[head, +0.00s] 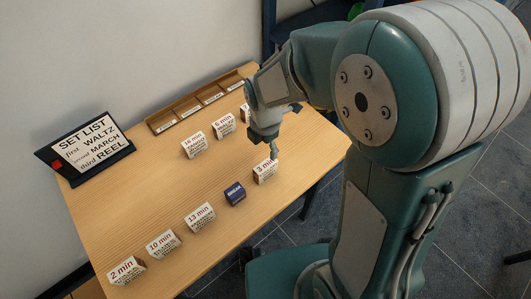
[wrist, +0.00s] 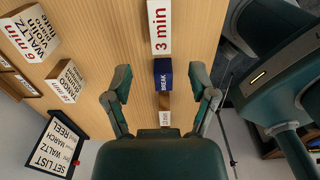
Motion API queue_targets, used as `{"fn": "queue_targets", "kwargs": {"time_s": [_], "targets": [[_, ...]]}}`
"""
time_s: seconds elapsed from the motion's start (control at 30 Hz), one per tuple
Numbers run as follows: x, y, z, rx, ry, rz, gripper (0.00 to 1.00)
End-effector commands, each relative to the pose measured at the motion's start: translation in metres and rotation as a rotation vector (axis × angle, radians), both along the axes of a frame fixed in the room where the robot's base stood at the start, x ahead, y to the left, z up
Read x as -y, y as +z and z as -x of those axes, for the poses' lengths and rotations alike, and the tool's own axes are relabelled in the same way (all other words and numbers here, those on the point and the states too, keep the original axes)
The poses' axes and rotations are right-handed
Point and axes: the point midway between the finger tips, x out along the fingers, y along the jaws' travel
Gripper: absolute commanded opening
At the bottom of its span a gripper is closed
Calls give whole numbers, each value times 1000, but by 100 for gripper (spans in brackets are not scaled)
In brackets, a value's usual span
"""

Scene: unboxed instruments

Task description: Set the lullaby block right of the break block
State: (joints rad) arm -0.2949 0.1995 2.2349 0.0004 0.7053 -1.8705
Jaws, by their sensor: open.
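The dark blue break block (head: 235,194) stands in the front row on the table; it also shows in the wrist view (wrist: 163,75). To its right, across a small gap, stands a white block marked 3 min (head: 265,172), large at the top of the wrist view (wrist: 158,28). Its piece name is not readable, and I cannot tell which block is the lullaby. My gripper (head: 270,150) is just above the 3 min block in the head view. In the wrist view its fingers are spread wide and empty.
White blocks marked 13 min (head: 199,217), 10 min (head: 163,244) and 2 min (head: 126,271) continue the row leftward. Behind are 16 min (head: 194,145) and 6 min (head: 224,126) blocks, a wooden rack (head: 165,127) and the set list sign (head: 87,148). The middle is clear.

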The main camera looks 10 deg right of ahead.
Motion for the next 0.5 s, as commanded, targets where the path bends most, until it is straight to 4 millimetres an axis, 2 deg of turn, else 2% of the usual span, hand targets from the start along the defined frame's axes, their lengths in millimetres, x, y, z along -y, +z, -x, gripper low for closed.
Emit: {"fn": "queue_targets", "kwargs": {"time_s": [0.17,0.27,0.37,0.5], "targets": [[0,4,0,1,-3,-1,73],[5,14,1,19,-70,-7,73],[17,39,6,63,-257,-26,73],[39,82,21,136,-630,-79,73]]}}
